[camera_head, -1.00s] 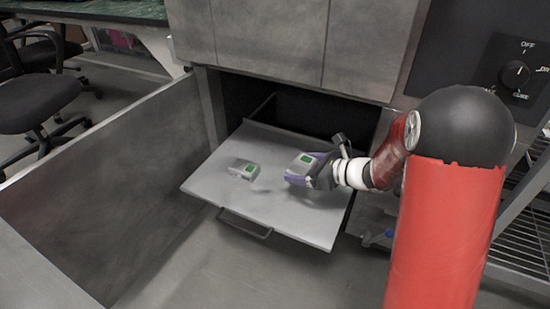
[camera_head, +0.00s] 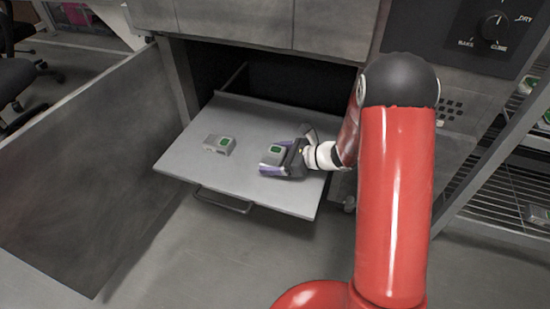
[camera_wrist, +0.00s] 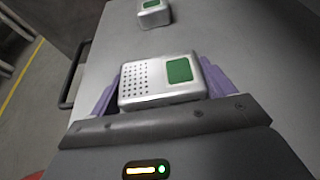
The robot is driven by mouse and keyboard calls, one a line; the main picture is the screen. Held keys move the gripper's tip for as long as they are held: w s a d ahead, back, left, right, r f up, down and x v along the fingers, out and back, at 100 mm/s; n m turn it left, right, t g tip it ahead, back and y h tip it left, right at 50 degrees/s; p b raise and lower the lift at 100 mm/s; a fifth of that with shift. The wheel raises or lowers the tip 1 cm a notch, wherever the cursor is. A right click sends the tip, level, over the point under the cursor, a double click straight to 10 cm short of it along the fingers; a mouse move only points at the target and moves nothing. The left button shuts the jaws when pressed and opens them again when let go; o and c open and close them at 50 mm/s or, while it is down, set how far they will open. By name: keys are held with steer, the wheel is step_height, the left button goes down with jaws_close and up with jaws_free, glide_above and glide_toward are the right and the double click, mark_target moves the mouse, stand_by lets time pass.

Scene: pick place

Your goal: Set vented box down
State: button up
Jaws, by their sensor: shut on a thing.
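The vented box, silver with a green square and a patch of small holes, is between the purple fingers of my gripper in the wrist view (camera_wrist: 160,84). In the head view the vented box (camera_head: 272,155) is over the right part of the grey drawer-like tray (camera_head: 180,160). My gripper (camera_head: 277,165) is shut on it. I cannot tell whether its underside touches the tray. A second silver box with a green square (camera_head: 219,145) sits on the tray to the left; it also shows at the top of the wrist view (camera_wrist: 154,13).
The tray juts out from a dark cabinet opening and has a handle (camera_head: 222,201) at its front. A tall metal panel (camera_head: 85,170) stands at left. A wire rack (camera_head: 505,195) is at right. Bare tray lies between and around the boxes.

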steer(key=shift+f, duration=0.15)
steer(key=o, duration=1)
steer(key=shift+c, duration=0.2)
steer(key=shift+r, duration=0.2)
